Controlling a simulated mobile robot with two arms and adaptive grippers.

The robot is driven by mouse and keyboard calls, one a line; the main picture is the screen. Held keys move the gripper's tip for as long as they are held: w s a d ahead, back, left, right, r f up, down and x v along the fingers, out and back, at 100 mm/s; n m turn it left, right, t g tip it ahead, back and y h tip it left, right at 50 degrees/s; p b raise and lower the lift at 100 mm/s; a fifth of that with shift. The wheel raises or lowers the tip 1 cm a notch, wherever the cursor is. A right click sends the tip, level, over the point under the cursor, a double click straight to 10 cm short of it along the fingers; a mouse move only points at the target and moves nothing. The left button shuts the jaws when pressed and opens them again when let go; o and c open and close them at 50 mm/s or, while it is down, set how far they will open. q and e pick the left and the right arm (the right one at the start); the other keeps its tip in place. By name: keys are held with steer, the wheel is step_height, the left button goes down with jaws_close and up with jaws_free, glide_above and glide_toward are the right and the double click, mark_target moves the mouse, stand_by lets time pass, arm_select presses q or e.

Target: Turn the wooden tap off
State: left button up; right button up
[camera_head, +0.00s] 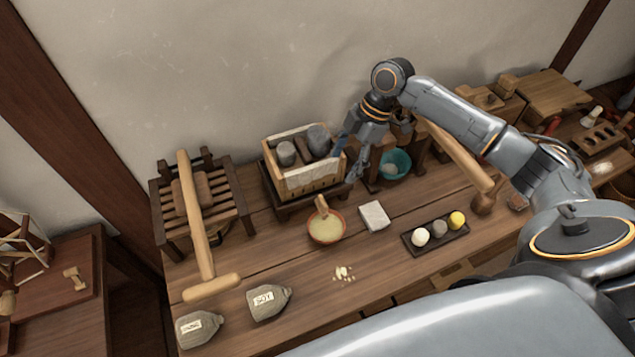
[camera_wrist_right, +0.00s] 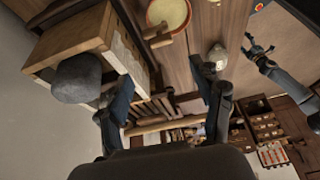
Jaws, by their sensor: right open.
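The wooden tap (camera_head: 322,206) is a small light-brown piece at the front of a slatted wooden box (camera_head: 308,180), over a reddish bowl of pale liquid (camera_head: 327,229). In the right wrist view the tap (camera_wrist_right: 158,36) shows beside the bowl (camera_wrist_right: 172,12), at the upper middle. I cannot tell whether liquid runs from it. My right gripper (camera_head: 352,160) is open and empty at the box's right side, apart from the tap. Its fingers stand wide apart in the wrist view (camera_wrist_right: 164,98). My left gripper (camera_wrist_right: 259,48) is small at the right wrist view's edge; its jaw state is unclear.
Grey stone weights (camera_head: 318,140) sit in the cloth-lined box. A slatted rack with a long wooden handle (camera_head: 196,220) stands left. A white block (camera_head: 375,216), a dark tray of balls (camera_head: 437,250) and labelled grey vessels (camera_head: 268,301) lie forward. A teal bowl (camera_head: 402,158) is right.

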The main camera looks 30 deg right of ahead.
steer(key=p, duration=0.1)
glide_toward(323, 200)
steer(key=p+x, duration=0.1)
steer(key=x, duration=0.6)
steer(key=shift+a+f+p, duration=0.15)
steer(key=shift+f+p, duration=0.15)
steer(key=shift+a+f, duration=0.2)
steer(key=shift+f, duration=0.35)
arm_select(q)
steer(key=r, duration=0.1)
steer(key=s+r, duration=0.1)
steer(key=shift+s+r, duration=0.1)
steer(key=shift+r, duration=0.25)
steer(key=shift+s, duration=0.1)
arm_select(e)
steer(key=shift+c, duration=1.3)
steer(key=c, duration=0.9)
arm_select(q)
steer(key=shift+s, duration=0.2)
